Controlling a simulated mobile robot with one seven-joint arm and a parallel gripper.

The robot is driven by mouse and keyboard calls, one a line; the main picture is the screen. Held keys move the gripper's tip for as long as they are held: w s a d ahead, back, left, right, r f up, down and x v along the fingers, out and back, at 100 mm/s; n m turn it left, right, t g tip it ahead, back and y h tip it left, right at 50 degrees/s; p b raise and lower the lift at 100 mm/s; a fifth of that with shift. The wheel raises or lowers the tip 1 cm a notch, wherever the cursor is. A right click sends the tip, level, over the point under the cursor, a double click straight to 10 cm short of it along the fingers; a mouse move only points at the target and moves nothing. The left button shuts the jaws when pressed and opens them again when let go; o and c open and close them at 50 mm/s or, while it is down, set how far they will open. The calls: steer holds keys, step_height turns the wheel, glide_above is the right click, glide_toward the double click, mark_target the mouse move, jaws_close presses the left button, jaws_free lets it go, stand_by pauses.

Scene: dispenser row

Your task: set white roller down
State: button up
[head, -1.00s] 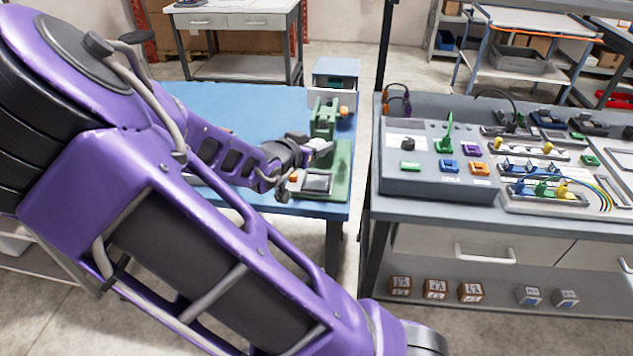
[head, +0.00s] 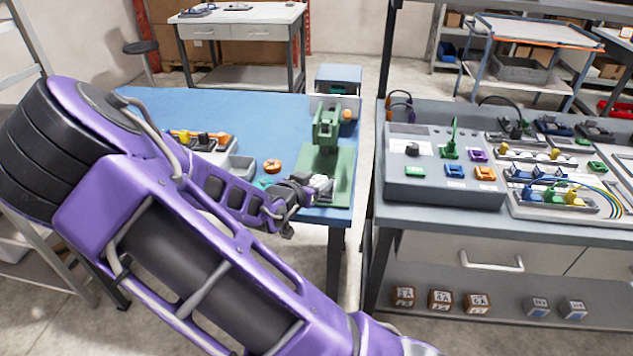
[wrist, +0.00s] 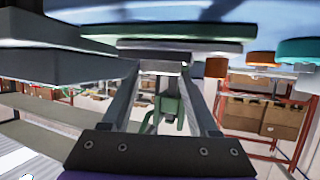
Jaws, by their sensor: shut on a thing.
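My gripper (head: 312,187) is at the front of the green press (head: 326,125) on the blue table, just above or at its green base plate (head: 342,165). A small white piece (head: 322,181), which looks like the white roller, shows at the fingertips. In the wrist view, the two fingers of my gripper (wrist: 168,68) close in on a pale piece (wrist: 160,63) just under the green plate edge; that view looks upside down. The roller is mostly hidden by the fingers. I cannot tell whether it touches the plate.
An orange round part (head: 272,166), a grey bin (head: 238,168) and a holder with orange and dark knobs (head: 200,140) are left on the blue table (head: 230,105). A grey bench with a control panel (head: 440,160) stands right, across a narrow gap.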

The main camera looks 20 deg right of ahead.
steer(key=shift+f, duration=0.2)
steer(key=o, duration=1.4)
steer(key=shift+f+b, duration=0.1)
steer(key=shift+b, duration=0.25)
